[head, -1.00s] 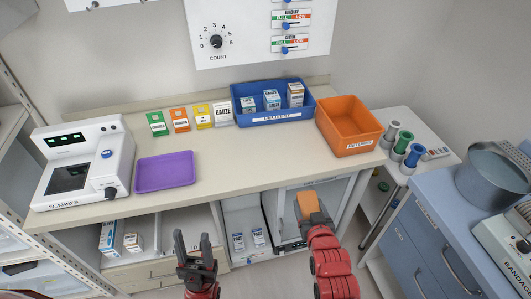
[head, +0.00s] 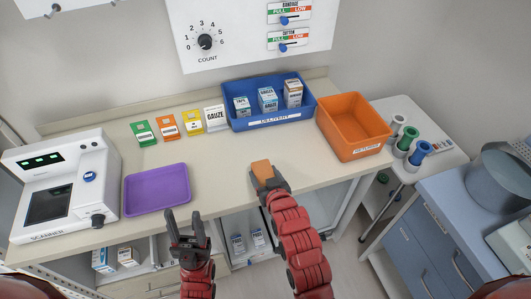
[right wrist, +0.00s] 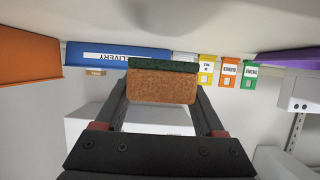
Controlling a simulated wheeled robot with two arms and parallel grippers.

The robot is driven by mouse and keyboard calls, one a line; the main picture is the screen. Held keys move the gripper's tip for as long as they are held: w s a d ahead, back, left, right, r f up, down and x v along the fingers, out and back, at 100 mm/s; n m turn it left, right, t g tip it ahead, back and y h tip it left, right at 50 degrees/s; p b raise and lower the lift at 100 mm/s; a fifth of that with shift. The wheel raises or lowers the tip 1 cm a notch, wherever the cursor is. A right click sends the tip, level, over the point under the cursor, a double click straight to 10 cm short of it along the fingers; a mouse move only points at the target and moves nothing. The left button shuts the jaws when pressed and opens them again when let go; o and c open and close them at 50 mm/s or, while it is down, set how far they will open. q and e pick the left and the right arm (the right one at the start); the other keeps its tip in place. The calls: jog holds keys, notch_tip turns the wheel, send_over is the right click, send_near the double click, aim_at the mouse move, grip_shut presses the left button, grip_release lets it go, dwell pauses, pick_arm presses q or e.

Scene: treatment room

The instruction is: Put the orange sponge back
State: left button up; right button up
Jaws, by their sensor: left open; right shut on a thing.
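The orange sponge (head: 262,168) is in my right gripper (head: 268,182), near the front edge of the counter in the head view. In the right wrist view the sponge (right wrist: 162,86) sits between the two fingers, with a dark green layer along its top side. My left gripper (head: 187,232) is open and empty, in front of the counter below the purple tray. The orange bin (head: 352,145), labelled "RETURNS" as far as I can read, stands at the right end of the counter and looks empty. It also shows at the left of the right wrist view (right wrist: 28,52).
A blue delivery tray (head: 272,121) with several small boxes stands left of the bin. A purple tray (head: 157,190) and a scanner (head: 62,190) are on the left. Colored cards stand along the back. A side cart (head: 440,150) with rolls is at right. The counter's middle is clear.

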jog(key=p, duration=0.3)
send_over(266, 157)
jog(key=s, duration=0.3)
jog(key=shift+f, duration=0.4)
jog(key=shift+w+f, duration=0.2)
jog(key=shift+w, duration=0.1)
jog(key=shift+w+p, duration=0.15)
jog(key=shift+p, duration=0.25)
notch_tip(266, 157, down, 3)
jog(key=shift+r+p, duration=0.1)
jog(key=shift+p, duration=0.85)
jog(key=shift+f, duration=0.35)
